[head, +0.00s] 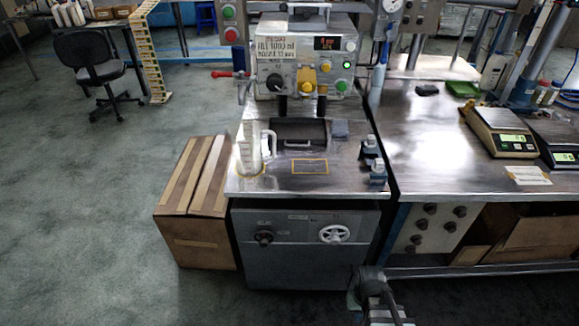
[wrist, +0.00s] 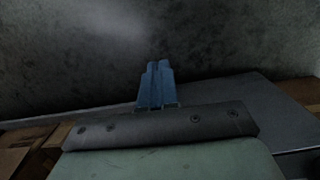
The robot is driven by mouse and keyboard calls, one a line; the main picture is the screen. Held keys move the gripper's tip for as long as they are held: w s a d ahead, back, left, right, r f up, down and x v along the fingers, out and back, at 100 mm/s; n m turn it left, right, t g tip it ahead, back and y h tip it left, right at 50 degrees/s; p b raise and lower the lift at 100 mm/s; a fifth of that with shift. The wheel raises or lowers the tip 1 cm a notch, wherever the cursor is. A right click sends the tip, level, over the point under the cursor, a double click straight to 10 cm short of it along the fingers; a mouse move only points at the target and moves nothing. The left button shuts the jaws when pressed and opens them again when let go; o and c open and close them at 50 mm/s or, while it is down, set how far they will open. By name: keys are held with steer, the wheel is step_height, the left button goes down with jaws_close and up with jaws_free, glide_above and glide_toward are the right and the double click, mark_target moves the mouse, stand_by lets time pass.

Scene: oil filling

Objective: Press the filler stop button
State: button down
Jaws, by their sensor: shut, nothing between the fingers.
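The filler (head: 300,60) stands at the back of a steel bench, with a front panel of knobs and buttons. A red round button (head: 232,35) sits below a green button (head: 229,11) on a grey box at the panel's upper left. The panel has a black knob (head: 274,82), a yellow button (head: 306,88) and a green button (head: 342,86). I cannot read which is labelled stop. In the wrist view my gripper (wrist: 157,84) has its blue fingers together, empty, pointing towards a dark grey surface. My arm shows low in the head view, far from the buttons.
A clear measuring jug (head: 248,155) stands at the left of the bench and dark bottles (head: 371,150) at its right. A cardboard box (head: 194,200) stands left of the bench. Scales (head: 500,128) stand on the right table. The floor on the left is mostly open.

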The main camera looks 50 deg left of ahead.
mark_target(231, 37)
steer(key=s+a+r+n+t+y, duration=0.2)
steer(key=a+r+n+t, duration=0.1)
steer(key=a+r, duration=1.05)
steer(key=s+a+r+n+t+y, duration=0.1)
steer(key=a+r+n+t+y, duration=0.15)
steer(key=a+r, duration=1.15)
steer(key=a+r+n+t+y, duration=0.2)
steer(key=a+r+n+y, duration=0.1)
steer(key=a+r+n, duration=0.5)
steer(key=a+r+n+t+y, duration=0.3)
steer(key=a+r+n, duration=0.5)
steer(key=r+n, duration=0.4)
steer(key=s+a+r+n+t+y, duration=0.1)
steer(key=a+r+n+t+y, duration=0.2)
steer(key=r, duration=1.5)
steer(key=a+n, duration=0.4)
steer(key=n, duration=0.4)
steer(key=shift+a+y, duration=0.35)
steer(key=shift+a, duration=0.05)
steer(key=shift+a, duration=0.15)
steer(key=x, duration=1.3)
steer(key=shift+w+a+r, duration=0.1)
steer(key=shift+w+a, duration=0.1)
steer(key=shift+w, duration=0.15)
